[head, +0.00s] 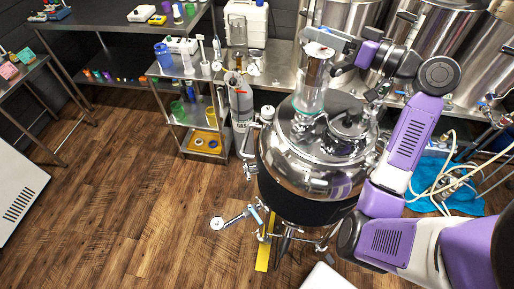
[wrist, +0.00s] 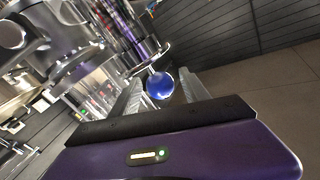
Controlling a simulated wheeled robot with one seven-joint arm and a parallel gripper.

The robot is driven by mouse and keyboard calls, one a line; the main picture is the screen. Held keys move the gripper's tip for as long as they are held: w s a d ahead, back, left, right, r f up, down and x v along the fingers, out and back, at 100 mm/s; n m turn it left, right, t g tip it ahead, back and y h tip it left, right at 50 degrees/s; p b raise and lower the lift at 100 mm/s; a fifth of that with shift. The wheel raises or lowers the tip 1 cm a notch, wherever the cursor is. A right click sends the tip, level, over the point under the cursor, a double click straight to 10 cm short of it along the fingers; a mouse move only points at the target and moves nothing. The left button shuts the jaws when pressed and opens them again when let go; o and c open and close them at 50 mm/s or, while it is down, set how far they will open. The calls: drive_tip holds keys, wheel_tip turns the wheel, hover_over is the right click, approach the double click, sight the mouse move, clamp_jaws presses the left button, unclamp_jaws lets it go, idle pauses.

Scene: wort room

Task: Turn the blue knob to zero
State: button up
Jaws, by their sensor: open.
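The blue knob (wrist: 160,86) is a small glossy ball in the wrist view. It shows between the two grey fingers of my gripper (wrist: 162,76), which are apart with one on each side of it. I cannot tell whether either finger touches the knob. No scale or zero mark can be made out. In the head view my arm reaches over the large steel vessel (head: 310,175) toward the top of its glass column (head: 313,85). The knob cannot be made out clearly in that view.
Steel tanks (head: 345,25) stand behind the vessel. A small shelf cart (head: 205,145) with bottles is to its left, and a workbench (head: 105,20) is at the back left. Pipes and fittings crowd the wrist view's left side. The wooden floor (head: 120,210) at left is clear.

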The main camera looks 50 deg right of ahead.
drive_tip(key=m+h, duration=0.2)
drive_tip(key=h, duration=0.1)
drive_tip(key=m+g+h, duration=0.1)
drive_tip(key=m+h, duration=0.1)
drive_tip(key=h, duration=0.1)
drive_tip(key=shift+a, duration=0.15)
drive_tip(key=shift+m+g+h, duration=0.9)
drive_tip(key=shift+m+h, duration=0.5)
drive_tip(key=shift+h, duration=0.7)
drive_tip(key=shift+m+g+h+b, duration=0.3)
drive_tip(key=shift+m+h+b, duration=0.1)
drive_tip(key=shift+h, duration=0.1)
drive_tip(key=shift+m+g+h+b, duration=0.45)
drive_tip(key=shift+m+g+h, duration=0.05)
drive_tip(key=shift+m+h, duration=0.1)
